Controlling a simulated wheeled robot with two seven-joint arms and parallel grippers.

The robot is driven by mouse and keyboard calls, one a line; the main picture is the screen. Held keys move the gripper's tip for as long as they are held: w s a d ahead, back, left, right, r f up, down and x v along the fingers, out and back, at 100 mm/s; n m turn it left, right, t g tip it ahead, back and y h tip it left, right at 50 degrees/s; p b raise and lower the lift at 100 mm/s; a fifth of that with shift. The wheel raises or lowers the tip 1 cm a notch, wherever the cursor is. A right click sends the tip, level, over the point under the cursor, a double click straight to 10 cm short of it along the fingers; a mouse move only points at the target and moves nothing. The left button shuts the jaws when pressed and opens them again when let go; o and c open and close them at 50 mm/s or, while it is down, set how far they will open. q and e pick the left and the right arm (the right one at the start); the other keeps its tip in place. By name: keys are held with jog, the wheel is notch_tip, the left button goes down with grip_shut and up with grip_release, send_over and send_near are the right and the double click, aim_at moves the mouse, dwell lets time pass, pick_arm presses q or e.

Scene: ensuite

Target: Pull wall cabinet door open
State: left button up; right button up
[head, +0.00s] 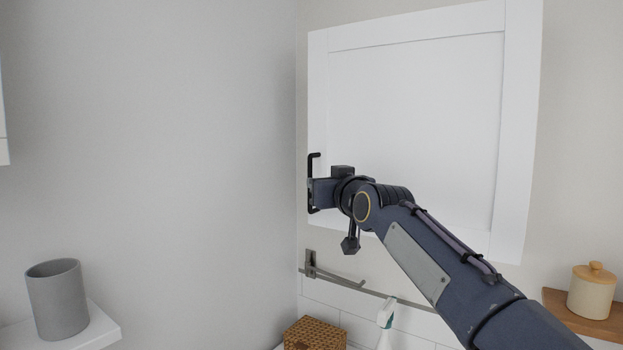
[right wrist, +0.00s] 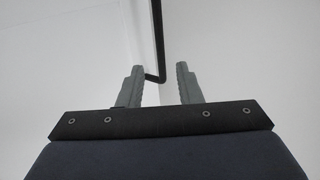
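The white wall cabinet door (head: 420,110) has a framed panel and appears flat against the cabinet in the head view. Its black bar handle (head: 314,160) is upright near the lower left edge. My right gripper (head: 313,192) is at this handle, its arm crossing in front of the door's lower part. In the right wrist view, the handle (right wrist: 157,40) runs down between the two grey fingers of my right gripper (right wrist: 160,82). The fingers are apart, with gaps beside the bar. My left gripper is in neither view.
Below the door are a metal wall rail (head: 360,288), a woven box (head: 314,334) and a spray bottle (head: 385,322). A lidded jar (head: 591,292) stands on a wooden shelf (head: 556,303) at right. A grey cup (head: 57,300) stands on a white shelf (head: 100,325) at left.

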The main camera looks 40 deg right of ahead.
jog(key=p+x, duration=0.3)
jog(key=x, duration=0.3)
jog(key=shift+w, duration=0.2)
grip_shut()
